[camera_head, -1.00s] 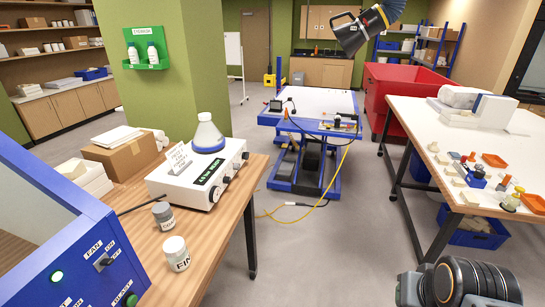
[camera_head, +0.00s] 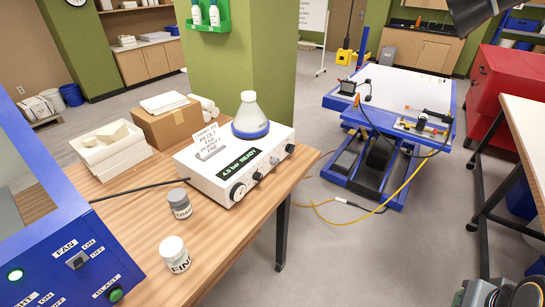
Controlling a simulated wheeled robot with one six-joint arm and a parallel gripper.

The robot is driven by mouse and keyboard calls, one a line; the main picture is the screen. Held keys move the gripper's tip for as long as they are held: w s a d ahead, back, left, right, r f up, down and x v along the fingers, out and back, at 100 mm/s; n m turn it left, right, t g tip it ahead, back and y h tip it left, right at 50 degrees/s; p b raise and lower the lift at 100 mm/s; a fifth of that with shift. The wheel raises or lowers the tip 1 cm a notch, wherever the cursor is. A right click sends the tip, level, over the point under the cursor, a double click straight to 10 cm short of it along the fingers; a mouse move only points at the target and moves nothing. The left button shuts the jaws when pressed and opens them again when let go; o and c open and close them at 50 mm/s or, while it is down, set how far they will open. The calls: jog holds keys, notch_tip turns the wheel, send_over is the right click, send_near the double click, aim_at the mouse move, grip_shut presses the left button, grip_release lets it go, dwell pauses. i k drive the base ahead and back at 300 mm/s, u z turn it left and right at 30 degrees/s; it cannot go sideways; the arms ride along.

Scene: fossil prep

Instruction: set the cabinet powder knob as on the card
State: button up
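A white control unit (camera_head: 205,180) stands on the wooden bench, with a lit green display (camera_head: 237,165) that seems to read "4.0 bar READY". Its front face has a round dial (camera_head: 238,190) at the near end and several dark knobs (camera_head: 273,161) along it. Their labels and pointer settings are too small to read. A small white card (camera_head: 208,142) stands tilted on top of the unit. Its printed lines seem to include "CABINET" and "POWDER", but the settings are not clear.
A blue cabinet (camera_head: 75,240) with a fan switch and a green button fills the lower left. Two small jars (camera_head: 174,253) stand before the unit, and a flask (camera_head: 250,118) on it. A cardboard box (camera_head: 168,125) is behind.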

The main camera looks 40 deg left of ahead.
aim_at(274, 160)
jog(key=u, duration=0.85)
jog(key=i, duration=0.9)
jog(key=u, duration=1)
